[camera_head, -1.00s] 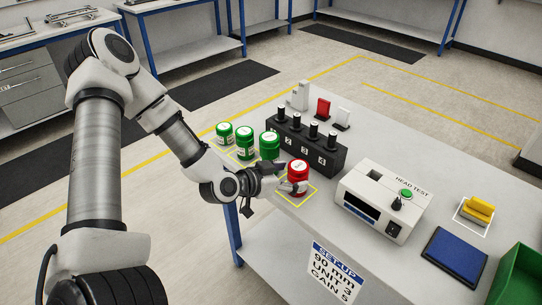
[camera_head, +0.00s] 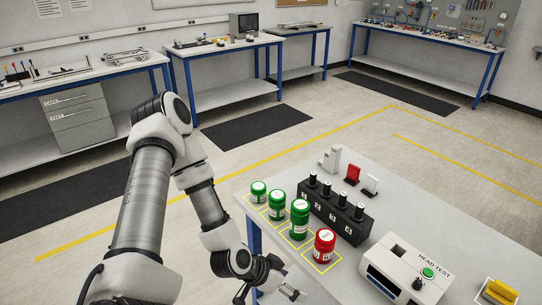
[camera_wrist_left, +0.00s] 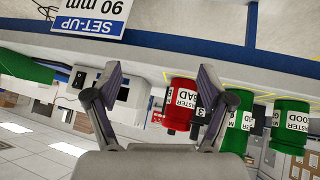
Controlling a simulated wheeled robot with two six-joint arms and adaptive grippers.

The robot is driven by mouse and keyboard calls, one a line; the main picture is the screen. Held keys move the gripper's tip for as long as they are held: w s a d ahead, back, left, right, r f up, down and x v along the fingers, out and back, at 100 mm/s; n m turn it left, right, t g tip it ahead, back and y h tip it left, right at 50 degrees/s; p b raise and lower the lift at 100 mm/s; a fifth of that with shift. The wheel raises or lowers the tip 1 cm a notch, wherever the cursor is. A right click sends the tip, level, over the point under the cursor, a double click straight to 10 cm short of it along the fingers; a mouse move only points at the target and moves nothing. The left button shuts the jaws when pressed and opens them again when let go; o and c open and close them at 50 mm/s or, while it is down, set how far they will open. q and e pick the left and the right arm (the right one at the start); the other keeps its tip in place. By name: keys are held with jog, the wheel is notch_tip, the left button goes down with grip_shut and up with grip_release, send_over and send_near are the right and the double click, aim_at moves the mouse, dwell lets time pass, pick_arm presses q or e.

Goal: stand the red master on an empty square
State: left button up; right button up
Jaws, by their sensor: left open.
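The red master (camera_head: 324,245) is a red jar with a white label. It stands upright inside a yellow-outlined square (camera_head: 322,268) near the table's front edge. My left gripper (camera_head: 284,279) is open and empty, apart from the red master, off the table's front edge. In the left wrist view, which is upside down, the red master (camera_wrist_left: 181,100) shows beyond the open fingers. My right gripper is not in view.
A black block with several posts (camera_head: 335,213) stands behind the jars. The white head tester (camera_head: 396,265) is to the right of the red master. A yellow piece (camera_head: 499,292) lies farther right. The set-up sign (camera_wrist_left: 92,14) shows in the left wrist view.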

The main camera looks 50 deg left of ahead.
pick_arm(q)
jog(key=s+d+f+n+g+y+b, duration=0.2)
jog(key=s+d+f+g, duration=0.5)
jog(key=s+f, duration=0.6)
jog(key=shift+s+f+y+b, duration=0.25)
jog(key=shift+f+y+b, duration=0.5)
jog(key=shift+b, duration=0.4)
jog(key=shift+r, duration=0.1)
